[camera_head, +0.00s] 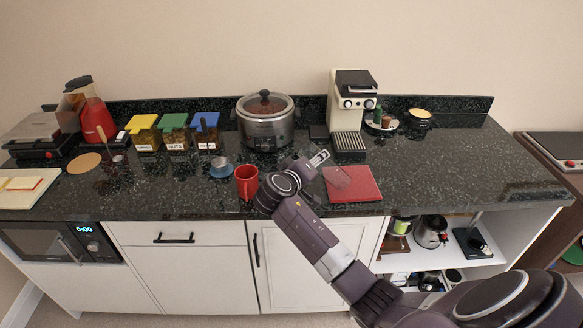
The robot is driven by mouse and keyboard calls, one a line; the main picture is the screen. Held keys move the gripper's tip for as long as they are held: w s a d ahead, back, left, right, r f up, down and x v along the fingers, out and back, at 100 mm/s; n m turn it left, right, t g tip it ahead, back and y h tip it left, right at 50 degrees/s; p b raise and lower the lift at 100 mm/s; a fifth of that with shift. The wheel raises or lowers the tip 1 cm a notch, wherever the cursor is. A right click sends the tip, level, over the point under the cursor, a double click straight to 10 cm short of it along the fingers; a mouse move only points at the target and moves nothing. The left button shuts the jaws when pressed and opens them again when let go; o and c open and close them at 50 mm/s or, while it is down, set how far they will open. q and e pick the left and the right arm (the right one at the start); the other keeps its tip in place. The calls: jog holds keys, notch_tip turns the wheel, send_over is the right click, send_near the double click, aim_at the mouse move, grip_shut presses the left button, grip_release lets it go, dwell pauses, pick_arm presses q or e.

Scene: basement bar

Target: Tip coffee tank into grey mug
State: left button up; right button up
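A small grey mug (219,162) stands on a blue saucer in the middle of the counter. My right arm comes in from the lower right, and my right gripper (319,159) is over the counter, to the right of the grey mug and near a red board. A small see-through piece (338,177) shows at the gripper, over the red board's left edge. It may be the coffee tank, but I cannot tell for sure, nor whether the fingers are closed on it. My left gripper is out of view.
A red mug (246,182) stands beside my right wrist, near the front edge. A slow cooker (265,124) and a coffee machine (345,112) stand behind. The red board (352,187) lies to the right. The counter's right part (460,165) is clear.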

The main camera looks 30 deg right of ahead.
aim_at(330, 169)
jog(key=shift+s+d+r+m+t+y+p, duration=0.15)
jog(key=shift+r+m+t+y+p, duration=0.1)
jog(key=shift+r+m, duration=0.25)
jog(key=shift+s+r+m+t+y+p, duration=0.15)
jog(key=shift+r+m+y, duration=0.1)
jog(key=shift+r+m, duration=0.25)
jog(key=shift+s+d+r+m+t+y, duration=0.3)
jog(key=shift+s+d+m+t+y, duration=0.2)
jog(key=shift+s+d+m+y, duration=0.4)
jog(key=shift+s+d+m+t, duration=0.3)
jog(key=shift+m+t, duration=0.1)
jog(key=shift+m, duration=0.4)
jog(key=shift+s+d+f+m+y, duration=0.2)
jog(key=shift+d+m+y, duration=0.1)
jog(key=shift+m, duration=0.2)
notch_tip(330, 169, up, 6)
jog(key=p, duration=0.6)
jog(key=shift+t, duration=0.4)
